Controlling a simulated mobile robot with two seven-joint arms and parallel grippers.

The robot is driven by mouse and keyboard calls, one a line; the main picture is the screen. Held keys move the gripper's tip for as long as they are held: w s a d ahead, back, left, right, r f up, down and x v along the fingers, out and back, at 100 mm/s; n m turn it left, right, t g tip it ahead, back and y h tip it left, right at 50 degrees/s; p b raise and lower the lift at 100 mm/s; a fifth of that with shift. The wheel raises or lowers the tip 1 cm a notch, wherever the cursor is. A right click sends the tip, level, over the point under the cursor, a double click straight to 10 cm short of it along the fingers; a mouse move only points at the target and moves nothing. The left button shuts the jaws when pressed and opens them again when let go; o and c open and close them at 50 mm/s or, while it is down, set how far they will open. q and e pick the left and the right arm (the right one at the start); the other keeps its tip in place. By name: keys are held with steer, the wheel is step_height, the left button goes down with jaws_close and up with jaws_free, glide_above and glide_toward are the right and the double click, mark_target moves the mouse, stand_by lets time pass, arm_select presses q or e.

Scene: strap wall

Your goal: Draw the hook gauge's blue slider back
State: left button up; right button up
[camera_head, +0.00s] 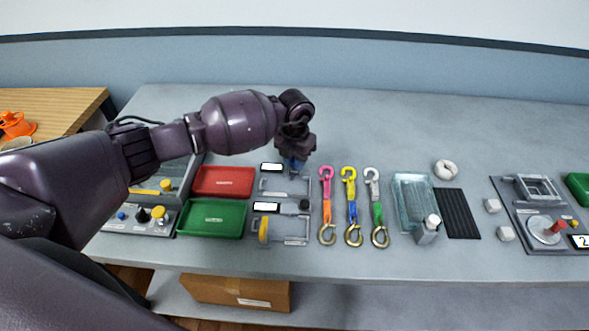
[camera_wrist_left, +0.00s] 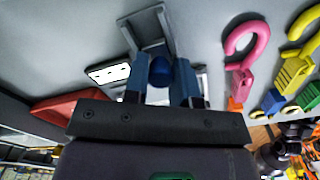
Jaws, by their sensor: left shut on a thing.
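The hook gauge (camera_head: 270,188) is a grey frame with a white label, lying on the grey bench at the middle left. Its frame also shows in the left wrist view (camera_wrist_left: 146,26). The round dark blue slider (camera_wrist_left: 162,70) sits between the fingers of my left gripper (camera_wrist_left: 162,88), which is shut on it. In the head view my left gripper (camera_head: 294,165) points down at the gauge's back edge and hides the slider. My right gripper is in neither view.
A second gauge with a yellow slider (camera_head: 263,229) lies in front. Red (camera_head: 223,181) and green (camera_head: 212,217) trays stand left. Pink (camera_head: 326,178), yellow (camera_head: 348,177) and white (camera_head: 372,178) hooks with straps lie right. The bench behind is clear.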

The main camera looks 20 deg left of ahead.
arm_select(q)
steer(key=shift+w+a+b, duration=0.2)
steer(key=shift+w+b, duration=0.25)
steer(key=shift+w, duration=0.4)
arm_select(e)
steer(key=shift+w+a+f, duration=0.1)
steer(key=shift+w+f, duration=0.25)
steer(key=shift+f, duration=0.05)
arm_select(q)
steer(key=shift+r, duration=0.1)
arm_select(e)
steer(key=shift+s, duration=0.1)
arm_select(q)
steer(key=o, duration=0.4)
steer(key=shift+w, duration=0.1)
steer(key=shift+o, duration=0.8)
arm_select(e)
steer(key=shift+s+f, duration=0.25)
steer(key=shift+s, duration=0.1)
